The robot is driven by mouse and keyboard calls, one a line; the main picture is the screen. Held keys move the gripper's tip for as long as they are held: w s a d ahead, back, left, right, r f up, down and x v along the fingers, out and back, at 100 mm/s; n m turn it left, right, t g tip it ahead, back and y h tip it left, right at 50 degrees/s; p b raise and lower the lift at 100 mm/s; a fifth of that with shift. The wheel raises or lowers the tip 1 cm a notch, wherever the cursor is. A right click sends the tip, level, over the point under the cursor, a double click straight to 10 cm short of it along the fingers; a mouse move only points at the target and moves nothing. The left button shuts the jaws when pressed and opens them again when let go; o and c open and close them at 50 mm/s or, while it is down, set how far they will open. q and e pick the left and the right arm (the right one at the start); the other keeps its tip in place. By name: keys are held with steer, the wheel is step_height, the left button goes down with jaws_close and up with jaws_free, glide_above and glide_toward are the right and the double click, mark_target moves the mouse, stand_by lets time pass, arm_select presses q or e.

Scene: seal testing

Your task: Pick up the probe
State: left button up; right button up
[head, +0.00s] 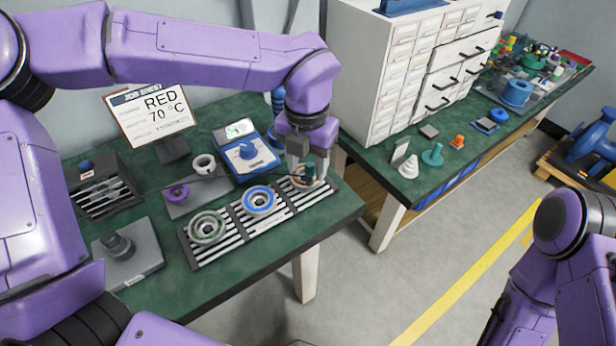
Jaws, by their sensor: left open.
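My left gripper (307,168) points down over the right end of the slotted rack (230,249), with its fingers apart. A small dark upright piece (309,173), which may be the probe's handle, shows between or just behind the fingers; I cannot tell whether they touch it. A tan ring (298,184) lies under the fingers, partly hidden by them. A thin dark line, perhaps a cable or rod, runs left from near the gripper.
The rack also holds a blue ring (259,200) and a grey-green ring (207,227). A sign (148,115) reading "RED 70 °C" stands behind. A grey block (127,255) with a dark knob is at left. A white drawer cabinet (400,70) stands right of my gripper.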

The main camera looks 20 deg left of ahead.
mark_target(310, 164)
arm_select(q)
steer(key=f, duration=0.1)
steer(key=w+f, duration=0.1)
steer(key=f, duration=0.1)
steer(key=w+f, duration=0.1)
steer(key=f, duration=0.1)
steer(key=shift+s, duration=0.3)
steer(key=shift+w, duration=0.15)
jaws_close()
arm_select(e)
steer(key=shift+w, duration=0.3)
arm_select(q)
steer(key=shift+r, duration=0.5)
steer(key=s+d+r+b, duration=0.1)
steer(key=s+d+r, duration=0.8)
steer(key=r, duration=0.3)
steer(key=shift+s+b, duration=0.4)
steer(key=shift+s, duration=0.4)
arm_select(e)
step_height(310, 164, down, 2)
